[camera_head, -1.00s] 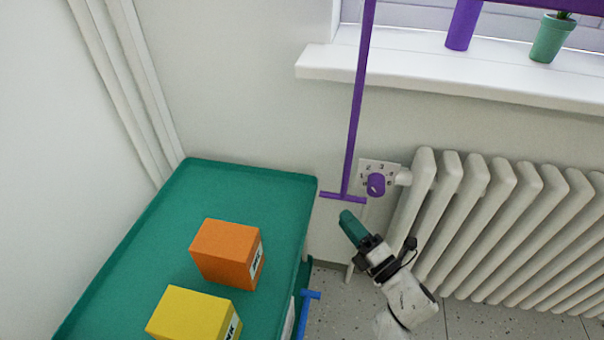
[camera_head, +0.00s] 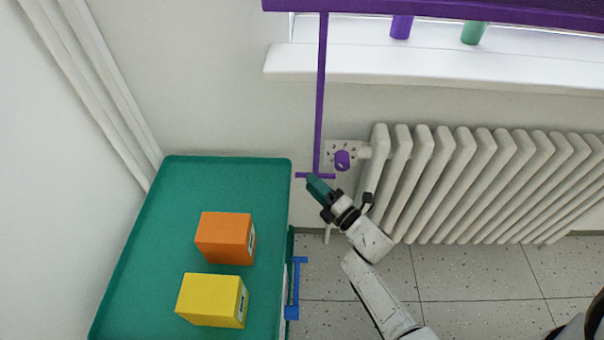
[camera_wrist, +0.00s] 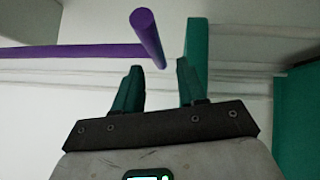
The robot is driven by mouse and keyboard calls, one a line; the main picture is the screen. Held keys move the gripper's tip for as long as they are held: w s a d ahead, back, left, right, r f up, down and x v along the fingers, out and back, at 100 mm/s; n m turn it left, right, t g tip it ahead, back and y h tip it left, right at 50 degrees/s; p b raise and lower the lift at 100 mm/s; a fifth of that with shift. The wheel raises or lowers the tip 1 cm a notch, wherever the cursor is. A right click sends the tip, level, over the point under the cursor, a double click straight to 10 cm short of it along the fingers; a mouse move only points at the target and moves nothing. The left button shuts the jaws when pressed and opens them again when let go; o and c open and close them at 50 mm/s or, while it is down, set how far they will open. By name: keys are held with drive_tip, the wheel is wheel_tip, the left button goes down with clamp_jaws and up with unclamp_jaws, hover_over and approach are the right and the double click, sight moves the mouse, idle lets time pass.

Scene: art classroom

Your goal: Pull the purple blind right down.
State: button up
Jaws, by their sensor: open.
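The purple blind (camera_head: 450,10) shows only as its lower edge at the top of the head view, above the window sill. A thin purple rod (camera_head: 320,95) hangs from it and ends in a short crossbar handle (camera_head: 302,175). My gripper (camera_head: 313,183) is open, and its green fingers overlap the crossbar in the head view. In the wrist view the crossbar (camera_wrist: 148,35) points into the gap between my fingertips (camera_wrist: 160,78), and the rod (camera_wrist: 70,52) runs off to the left. I cannot tell whether the fingers touch the handle.
A green-topped table (camera_head: 130,270) on the left carries an orange box (camera_head: 225,238) and a yellow box (camera_head: 212,300). Pots stand on the white sill (camera_head: 350,62).

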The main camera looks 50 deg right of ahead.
sight(303, 173)
drive_tip(key=w, duration=0.4)
drive_tip(key=shift+w+d+r, duration=0.3)
drive_tip(key=shift+w+r, duration=0.05)
drive_tip(key=shift+w, duration=0.05)
drive_tip(key=shift+c, duration=0.5)
clamp_jaws()
